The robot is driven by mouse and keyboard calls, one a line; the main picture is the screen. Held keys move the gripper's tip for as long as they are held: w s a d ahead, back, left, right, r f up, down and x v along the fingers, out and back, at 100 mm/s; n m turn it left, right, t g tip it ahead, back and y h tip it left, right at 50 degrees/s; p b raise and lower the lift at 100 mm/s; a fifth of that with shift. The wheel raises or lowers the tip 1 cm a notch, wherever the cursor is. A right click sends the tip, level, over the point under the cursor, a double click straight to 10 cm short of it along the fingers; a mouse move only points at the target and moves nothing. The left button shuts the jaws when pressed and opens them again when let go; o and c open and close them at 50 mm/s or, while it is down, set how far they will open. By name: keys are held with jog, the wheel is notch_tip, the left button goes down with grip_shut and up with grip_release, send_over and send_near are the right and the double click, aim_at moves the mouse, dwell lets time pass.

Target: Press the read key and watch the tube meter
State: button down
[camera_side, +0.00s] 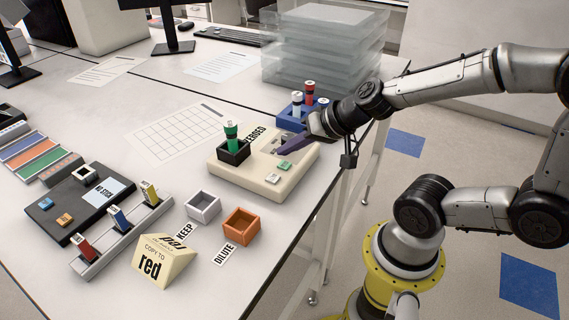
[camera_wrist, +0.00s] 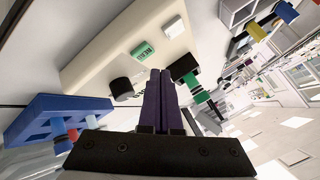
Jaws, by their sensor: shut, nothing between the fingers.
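The tube meter (camera_side: 222,174) is a beige block on the bench. A green-capped tube (camera_side: 232,137) stands upright in its black socket (camera_side: 233,153). A green key (camera_side: 285,165) and a white key (camera_side: 272,178) sit on its front part. In the wrist view the green key (camera_wrist: 143,50) bears the word READ, and the white key (camera_wrist: 174,27) is beyond it. My gripper (camera_side: 281,153) is shut and empty, its purple fingers over the meter behind the green key. In the wrist view the fingertips (camera_wrist: 160,71) are near that key; contact is unclear. The fingers partly hide the meter's display.
A blue rack (camera_side: 287,115) with capped tubes stands close behind my gripper; clear stacked boxes (camera_side: 322,50) are farther back. Grey (camera_side: 204,207) and orange (camera_side: 241,226) trays, a "COPY TO red" sign (camera_side: 163,263) and a cartridge rack (camera_side: 96,267) stand at front left.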

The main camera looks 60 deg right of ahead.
aim_at(288, 167)
jog(key=shift+f, duration=0.55)
jog(key=shift+f, duration=0.15)
dwell(1.6)
jog(key=shift+f, duration=0.25)
jog(key=shift+f, duration=0.4)
dwell(0.9)
jog(key=shift+r, duration=0.8)
jog(key=shift+r, duration=2.5)
